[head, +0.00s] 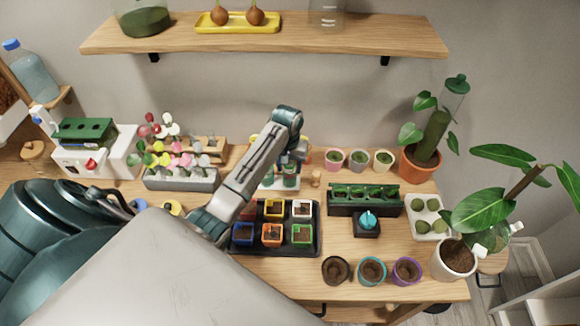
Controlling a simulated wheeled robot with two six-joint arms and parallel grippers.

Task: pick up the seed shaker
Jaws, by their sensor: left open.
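I cannot pick out the seed shaker with certainty. Small containers with green contents (290,181) stand on a white base behind the seedling tray, partly covered by my left arm. My left gripper (298,153) is at the far end of that arm, above and close to these containers. It is open, with its fingers small and partly hidden by the wrist. I cannot tell whether it touches anything. My right gripper is not in view.
A black tray (318,232) of coloured pots is below the arm. Brown, teal and purple-rimmed pots (372,271) line the front edge. A green planter (362,200) and potted plants (421,168) stand right. A wooden shelf (350,41) hangs above.

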